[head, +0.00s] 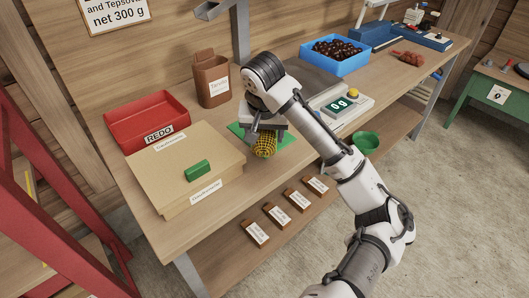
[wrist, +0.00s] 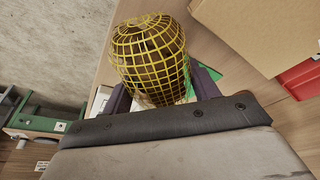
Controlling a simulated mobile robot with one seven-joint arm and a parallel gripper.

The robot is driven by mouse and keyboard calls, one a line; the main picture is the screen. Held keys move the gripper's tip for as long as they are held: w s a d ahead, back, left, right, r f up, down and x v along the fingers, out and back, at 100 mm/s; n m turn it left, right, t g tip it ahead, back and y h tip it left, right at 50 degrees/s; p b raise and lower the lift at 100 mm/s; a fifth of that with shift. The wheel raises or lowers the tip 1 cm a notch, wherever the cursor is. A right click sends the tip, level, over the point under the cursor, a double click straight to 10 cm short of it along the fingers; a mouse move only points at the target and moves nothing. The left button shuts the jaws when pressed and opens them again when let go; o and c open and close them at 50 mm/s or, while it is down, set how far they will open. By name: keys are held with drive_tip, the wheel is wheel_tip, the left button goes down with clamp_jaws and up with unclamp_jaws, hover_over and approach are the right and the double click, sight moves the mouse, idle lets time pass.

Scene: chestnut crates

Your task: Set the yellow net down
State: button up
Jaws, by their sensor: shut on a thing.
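The yellow net (head: 264,147), with dark brown contents, hangs at my gripper (head: 265,129) near the front edge of the workbench. In the wrist view the yellow net (wrist: 150,60) sits between the two dark fingers of my gripper (wrist: 158,95), which is shut on its end. A green mat (head: 286,134) lies on the bench just behind and beside the net. Whether the net touches the mat or the bench cannot be told; my arm hides part of the mat.
Left of the net are a stack of tan cardboard (head: 220,158) with a green block (head: 197,170) on it and a red REDO tray (head: 140,112). A scale (head: 345,104) and a blue crate of chestnuts (head: 350,68) stand to the right. A green bowl (head: 366,142) is beyond the front edge.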

sight(264, 134)
drive_tip(key=shift+f, duration=3.5)
drive_tip(key=o, duration=1.3)
drive_tip(key=shift+f+b, duration=0.15)
drive_tip(key=shift+b, duration=0.15)
drive_tip(key=p+v, duration=0.1)
drive_tip(key=v, duration=1.1)
